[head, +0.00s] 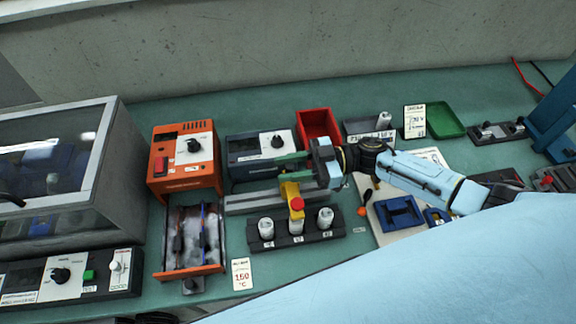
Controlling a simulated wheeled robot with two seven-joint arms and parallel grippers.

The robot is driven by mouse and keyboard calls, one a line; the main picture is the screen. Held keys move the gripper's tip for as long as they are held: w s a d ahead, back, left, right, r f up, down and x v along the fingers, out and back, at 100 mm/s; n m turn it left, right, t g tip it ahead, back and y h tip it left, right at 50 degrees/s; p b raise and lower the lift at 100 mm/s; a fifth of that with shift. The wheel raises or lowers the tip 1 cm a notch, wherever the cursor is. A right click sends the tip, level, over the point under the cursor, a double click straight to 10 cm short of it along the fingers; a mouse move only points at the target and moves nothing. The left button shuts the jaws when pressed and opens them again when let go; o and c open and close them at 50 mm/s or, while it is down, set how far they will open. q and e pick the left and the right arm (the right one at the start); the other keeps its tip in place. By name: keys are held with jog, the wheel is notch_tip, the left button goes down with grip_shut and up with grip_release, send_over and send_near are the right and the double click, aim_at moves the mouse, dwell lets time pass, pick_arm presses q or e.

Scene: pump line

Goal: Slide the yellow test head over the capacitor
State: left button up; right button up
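The yellow test head (291,190) with a red knob (297,203) sits at the grey rail (248,203), just in front of my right gripper. Three pale capacitors stand upright in a black holder: left (265,229), middle (296,225) and right (325,218). The yellow head overhangs the middle one; I cannot tell whether it touches it. My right gripper (283,168) reaches in from the right, its green fingers apart, pointing left above the rail. The yellow head shows beside the near finger, not between the fingers. My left gripper is out of view.
An orange unit (184,157) and an open drawer (193,240) stand left. A dark meter (258,150) and a red bin (317,123) are behind the gripper. A green tray (444,119) is at back right. A white card (241,274) lies in front of the holder.

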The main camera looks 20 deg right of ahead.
jog(key=shift+o, duration=0.3)
jog(key=shift+d, duration=0.1)
jog(key=s+d+b, duration=0.1)
jog(key=d, duration=0.6)
jog(key=shift+s, duration=0.25)
